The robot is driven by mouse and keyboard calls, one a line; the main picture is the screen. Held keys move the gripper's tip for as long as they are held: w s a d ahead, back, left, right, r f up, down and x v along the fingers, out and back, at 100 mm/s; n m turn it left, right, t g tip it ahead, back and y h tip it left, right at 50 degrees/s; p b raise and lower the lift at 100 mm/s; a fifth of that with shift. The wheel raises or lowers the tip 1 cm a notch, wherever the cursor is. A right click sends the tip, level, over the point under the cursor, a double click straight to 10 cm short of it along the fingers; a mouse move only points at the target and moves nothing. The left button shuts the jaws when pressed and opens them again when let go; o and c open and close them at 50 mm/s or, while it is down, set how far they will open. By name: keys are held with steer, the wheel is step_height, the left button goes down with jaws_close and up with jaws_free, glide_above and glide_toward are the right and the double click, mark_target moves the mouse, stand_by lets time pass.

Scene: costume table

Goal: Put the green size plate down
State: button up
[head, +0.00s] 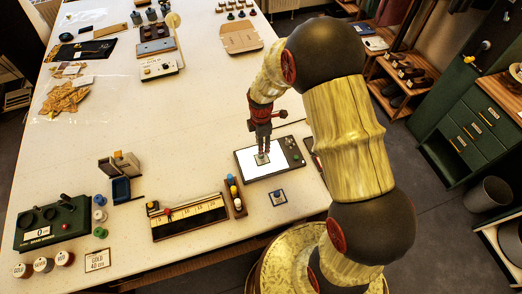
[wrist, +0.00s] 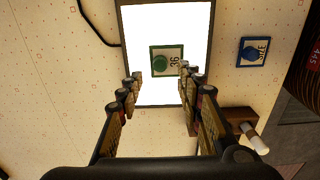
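The green size plate (wrist: 167,60) is a small square with a green border, a green disc and the number 36. It appears to lie flat on the lit white panel (wrist: 205,20) of a dark-framed box. In the head view the plate (head: 262,159) shows small on the panel (head: 246,166), just below my fingertips. My gripper (head: 263,152) points down over it. In the wrist view the fingers (wrist: 163,77) are apart, one on each side of the plate, with a gap on the left. The right fingers come close to its edge; contact there is unclear.
A blue size plate (head: 278,197) lies in front of the panel. Knobs (head: 290,148) sit on the panel box's right side.

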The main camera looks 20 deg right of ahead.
steer(key=s+r+m+t, duration=0.1)
steer(key=s+r+m, duration=0.3)
steer(key=r, duration=0.9)
steer(key=s+r+m+t, duration=0.2)
steer(key=s+r+m, duration=0.3)
steer(key=r, duration=0.8)
steer(key=s+r+m+t, duration=0.1)
steer(key=s+r+m, duration=0.3)
steer(key=s, duration=0.3)
steer(key=s+r+m+t, duration=0.1)
steer(key=s+r+m, duration=0.3)
steer(key=s, duration=0.3)
steer(key=shift+s+r+m+t, duration=0.15)
steer(key=shift+r+m+t, duration=0.15)
steer(key=shift+m, duration=0.2)
steer(key=shift+f, duration=0.1)
step_height(320, 180, down, 17)
steer(key=b, duration=1.7)
